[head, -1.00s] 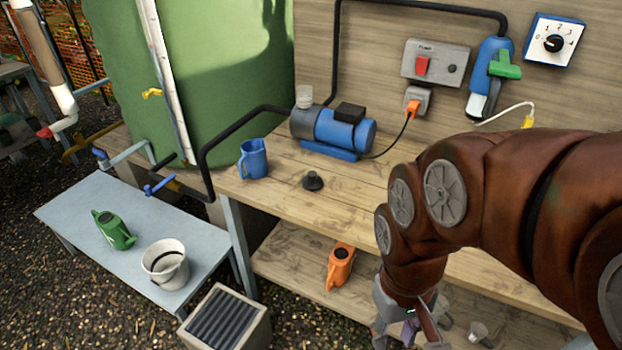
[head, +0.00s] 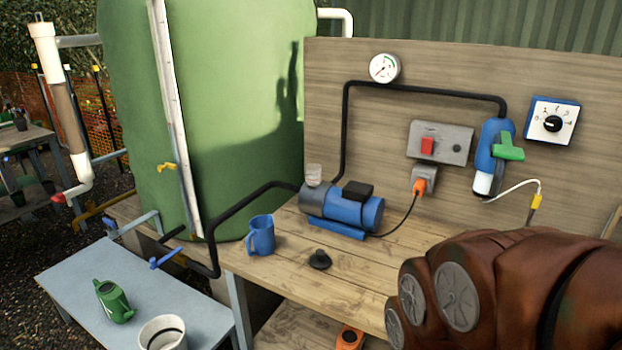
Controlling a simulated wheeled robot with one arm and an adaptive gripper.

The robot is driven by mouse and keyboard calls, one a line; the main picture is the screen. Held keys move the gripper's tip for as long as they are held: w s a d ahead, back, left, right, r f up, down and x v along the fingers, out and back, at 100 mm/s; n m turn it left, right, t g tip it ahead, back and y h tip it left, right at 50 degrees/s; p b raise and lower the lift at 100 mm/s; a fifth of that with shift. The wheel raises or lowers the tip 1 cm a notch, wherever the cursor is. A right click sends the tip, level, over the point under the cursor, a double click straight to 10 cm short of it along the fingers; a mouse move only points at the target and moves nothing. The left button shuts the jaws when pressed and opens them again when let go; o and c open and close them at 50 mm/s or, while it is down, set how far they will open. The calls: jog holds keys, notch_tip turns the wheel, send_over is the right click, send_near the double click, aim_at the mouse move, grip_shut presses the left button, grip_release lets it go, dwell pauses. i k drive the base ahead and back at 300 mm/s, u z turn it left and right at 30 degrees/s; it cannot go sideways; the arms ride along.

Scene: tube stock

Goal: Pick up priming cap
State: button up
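The priming cap appears to be the small black knobbed cap (head: 320,259) lying on the wooden bench top (head: 285,284). It sits in front of the blue pump (head: 345,210) and to the right of the blue jug (head: 261,235). The pump's clear priming cup (head: 314,175) stands on its left end, and I cannot tell whether anything covers it. My brown arm comes in at the lower right, to the right of the cap. My gripper is below the picture and cannot be seen.
A black pipe (head: 240,206) runs from the green tank (head: 215,110) to the pump. The bench around the cap is clear.

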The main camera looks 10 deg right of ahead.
aim_at(320, 260)
jog(key=k, duration=0.5)
jog(key=u, duration=0.75)
jog(key=i, duration=1.4)
